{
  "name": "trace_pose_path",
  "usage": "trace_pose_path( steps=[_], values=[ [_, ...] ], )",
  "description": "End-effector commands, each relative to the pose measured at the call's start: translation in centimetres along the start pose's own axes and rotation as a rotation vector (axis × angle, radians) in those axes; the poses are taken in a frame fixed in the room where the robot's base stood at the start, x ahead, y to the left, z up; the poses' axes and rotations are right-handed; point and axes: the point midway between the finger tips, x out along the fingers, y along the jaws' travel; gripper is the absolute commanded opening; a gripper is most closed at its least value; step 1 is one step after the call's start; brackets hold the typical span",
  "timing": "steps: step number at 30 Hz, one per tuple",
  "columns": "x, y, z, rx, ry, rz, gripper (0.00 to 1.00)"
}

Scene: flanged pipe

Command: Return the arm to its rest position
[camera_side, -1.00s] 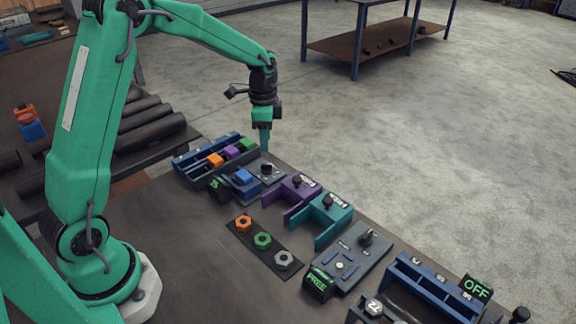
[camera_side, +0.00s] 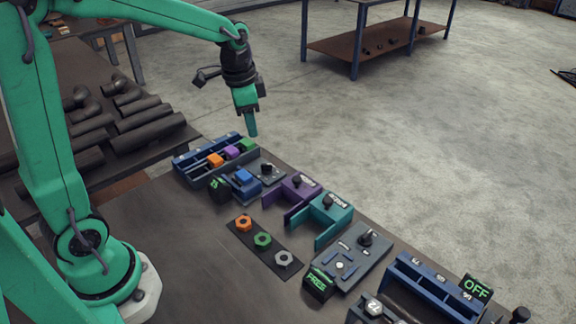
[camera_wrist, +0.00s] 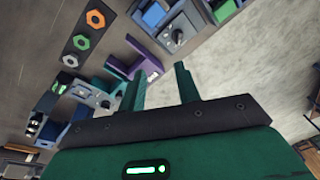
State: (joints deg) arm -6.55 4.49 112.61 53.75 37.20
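My green arm reaches in from the left in the side view. My gripper (camera_side: 251,130) hangs above the far end of the work table, over the blue tray (camera_side: 190,167) with the coloured blocks, and touches nothing there. In the wrist view my gripper (camera_wrist: 160,85) shows two green fingers spread apart with nothing between them. The fingers overlap in the side view, so the gap does not show there.
A teal bracket (camera_side: 330,222) and a purple bracket (camera_side: 297,192) stand along the table's right edge. A dark strip (camera_side: 262,247) holds orange, green and grey nuts. A sign reads OFF (camera_side: 477,289). Black pipes (camera_side: 150,128) lie on the left bench.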

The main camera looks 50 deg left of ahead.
Motion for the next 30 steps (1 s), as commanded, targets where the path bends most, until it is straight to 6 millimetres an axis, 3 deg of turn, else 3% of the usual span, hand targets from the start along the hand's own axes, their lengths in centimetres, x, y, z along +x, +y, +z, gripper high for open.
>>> trace_pose_path(
  steps=[6, 15, 30],
  values=[
    [-3.3, 2.7, 2.1, -0.105, 0.061, -0.035, 0.33],
    [-6.3, 6.3, 5.4, -0.252, 0.149, -0.065, 0.33],
    [-8.0, 11.4, 10.9, -0.483, 0.299, -0.076, 0.33]
  ],
)
